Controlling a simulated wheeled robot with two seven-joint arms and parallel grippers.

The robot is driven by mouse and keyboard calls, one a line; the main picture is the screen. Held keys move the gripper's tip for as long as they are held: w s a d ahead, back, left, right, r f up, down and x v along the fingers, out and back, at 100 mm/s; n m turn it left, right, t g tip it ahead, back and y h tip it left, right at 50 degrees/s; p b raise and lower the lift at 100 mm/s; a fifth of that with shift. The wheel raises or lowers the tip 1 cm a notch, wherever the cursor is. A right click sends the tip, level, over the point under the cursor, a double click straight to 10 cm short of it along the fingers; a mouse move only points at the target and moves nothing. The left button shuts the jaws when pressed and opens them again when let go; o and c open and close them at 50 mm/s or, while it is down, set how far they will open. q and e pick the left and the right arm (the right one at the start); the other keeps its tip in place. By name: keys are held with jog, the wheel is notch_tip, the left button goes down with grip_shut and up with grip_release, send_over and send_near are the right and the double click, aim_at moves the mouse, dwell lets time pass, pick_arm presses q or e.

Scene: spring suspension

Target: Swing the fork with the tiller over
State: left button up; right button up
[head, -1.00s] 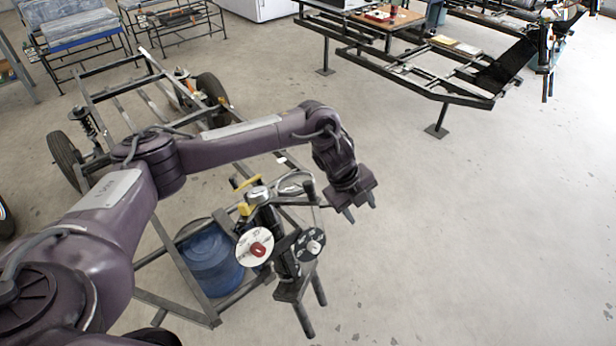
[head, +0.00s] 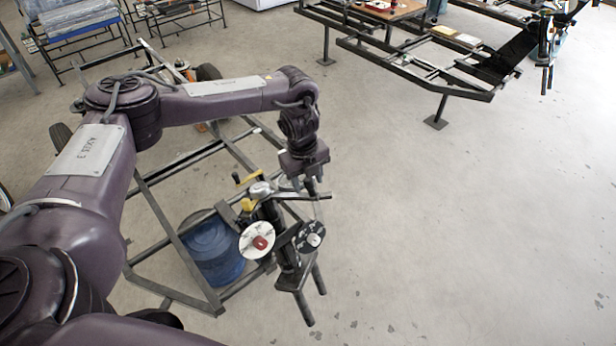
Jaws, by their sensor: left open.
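The fork (head: 290,262) is a dark upright assembly at the front end of a grey tube frame, with two prongs pointing down. It carries a white disc with a red centre and a black disc. The tiller (head: 322,196) looks like a thin dark bar at the fork's top, reaching right; my gripper partly hides it. My left gripper (head: 304,187) is open, fingers pointing down, over the tiller just above and right of the fork head. I cannot tell whether the fingers touch the bar or straddle it. My right gripper is not in view.
A blue drum (head: 212,252) sits inside the tube frame (head: 170,222), left of the fork. A second dark frame (head: 440,82) stands at upper right. The floor to the right is clear.

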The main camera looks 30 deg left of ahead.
pick_arm(q)
jog(key=shift+f, duration=0.35)
grip_shut()
jog(key=shift+r, duration=0.1)
jog(key=shift+s+m, duration=0.4)
jog(key=shift+s, duration=0.1)
jog(key=s+a+m+t+h, duration=0.1)
jog(key=s+m, duration=0.3)
jog(key=s, duration=0.3)
jog(key=shift+r+m+h, duration=0.3)
jog(key=shift+r+m, duration=0.1)
